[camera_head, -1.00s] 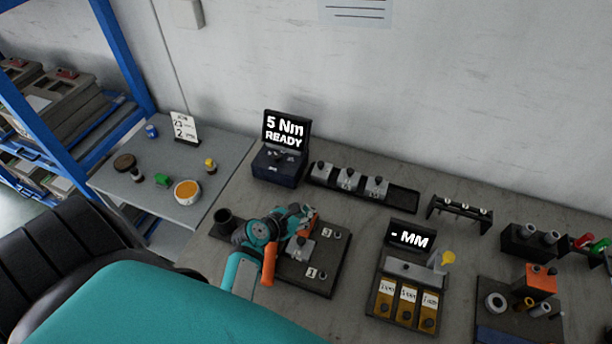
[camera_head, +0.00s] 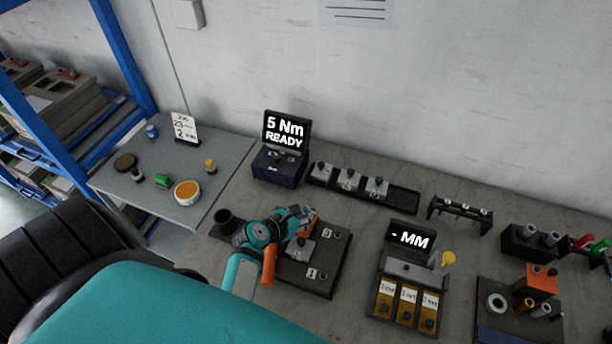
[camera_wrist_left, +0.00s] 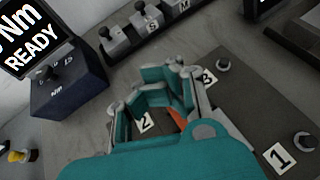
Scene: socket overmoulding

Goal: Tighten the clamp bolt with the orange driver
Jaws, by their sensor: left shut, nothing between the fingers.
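My left gripper (camera_head: 298,213) is shut with nothing held, low over the dark numbered board (camera_head: 327,284); it also shows in the left wrist view (camera_wrist_left: 160,88). An orange part (camera_wrist_left: 178,118) shows behind its fingers, between labels 2 and 3. A longer orange piece (camera_head: 268,266) shows beside my left arm. I cannot tell which orange part is the driver, or whether my fingers touch it. A grey block (camera_head: 300,249) sits on the board, partly hidden by the gripper. I cannot make out the clamp bolt. My right gripper is out of view.
A display box (camera_head: 280,165) reading "5 Nm READY" stands behind the board. A dark tray (camera_head: 402,200) with several grey blocks lies to its right. A dark cup (camera_head: 225,224) stands at left. The "- MM" station (camera_head: 408,237) stands at right, with bare bench between.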

